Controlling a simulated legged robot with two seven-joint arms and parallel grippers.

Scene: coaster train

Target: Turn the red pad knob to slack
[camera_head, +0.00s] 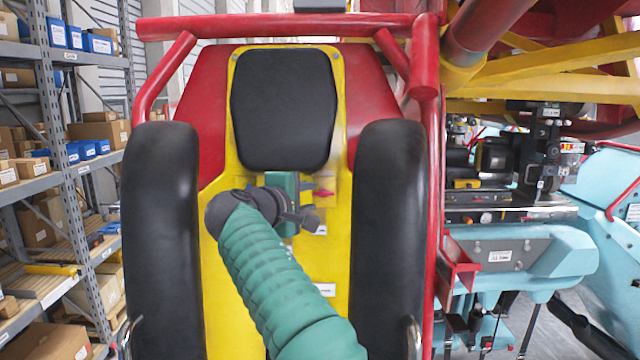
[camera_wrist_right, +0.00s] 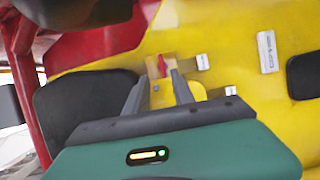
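The red pad knob (camera_head: 324,193) is a small red piece on the yellow back panel (camera_head: 319,262), below a black pad. In the right wrist view, the red pad knob (camera_wrist_right: 161,66) sits on a light mount. My right gripper (camera_head: 308,190) is beside it in the head view, its fingers partly hidden. In the right wrist view, my right gripper (camera_wrist_right: 160,76) is open, with its two grey fingers apart and the knob just beyond and between their tips. Contact cannot be told. My left gripper is not in view.
Two black padded bars (camera_head: 163,240) (camera_head: 388,240) flank the panel. A black pad (camera_head: 283,108) is above the knob. A red tube frame (camera_head: 426,60) runs along the right side. Small white labels (camera_wrist_right: 266,52) lie on the panel. Shelves with boxes (camera_head: 60,160) stand at left.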

